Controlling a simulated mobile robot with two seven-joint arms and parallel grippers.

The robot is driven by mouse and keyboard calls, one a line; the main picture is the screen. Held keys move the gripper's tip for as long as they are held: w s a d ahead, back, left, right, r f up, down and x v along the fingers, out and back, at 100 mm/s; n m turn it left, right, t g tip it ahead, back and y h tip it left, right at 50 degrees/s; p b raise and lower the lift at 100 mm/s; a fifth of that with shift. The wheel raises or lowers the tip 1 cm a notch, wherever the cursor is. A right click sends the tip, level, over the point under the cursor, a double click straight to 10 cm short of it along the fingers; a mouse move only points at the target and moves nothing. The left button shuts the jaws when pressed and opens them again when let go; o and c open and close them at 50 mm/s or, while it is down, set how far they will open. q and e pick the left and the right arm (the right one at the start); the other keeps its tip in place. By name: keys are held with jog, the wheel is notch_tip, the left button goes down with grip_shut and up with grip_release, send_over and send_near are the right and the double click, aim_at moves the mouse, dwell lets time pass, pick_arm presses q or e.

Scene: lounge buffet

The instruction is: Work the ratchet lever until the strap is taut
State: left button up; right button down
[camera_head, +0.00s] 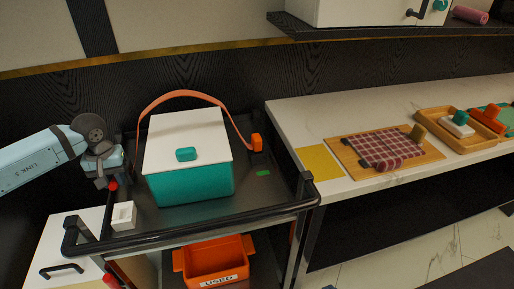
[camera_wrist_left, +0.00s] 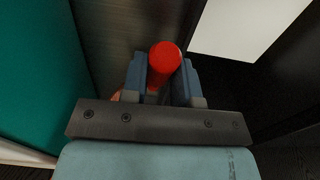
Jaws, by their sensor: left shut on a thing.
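An orange strap (camera_head: 180,95) arcs loosely over a teal box (camera_head: 192,182) with a white lid (camera_head: 186,138) on the black cart. Its right end meets an orange block (camera_head: 257,142). My left gripper (camera_head: 112,182) is at the box's left side, shut on a red knob (camera_head: 113,186). In the left wrist view the red knob (camera_wrist_left: 164,57) sits between the two fingers of my left gripper (camera_wrist_left: 162,75). What lies below the knob is mostly hidden by the gripper. My right gripper is not in view.
The black cart rail (camera_head: 190,232) runs along the front. A small white holder (camera_head: 123,215) stands at the tray's front left. An orange bin (camera_head: 214,261) sits below. The counter at right holds a board with a checked cloth (camera_head: 385,147).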

pick_arm(q)
jog(key=shift+s+f, duration=0.1)
jog(key=shift+f, duration=0.35)
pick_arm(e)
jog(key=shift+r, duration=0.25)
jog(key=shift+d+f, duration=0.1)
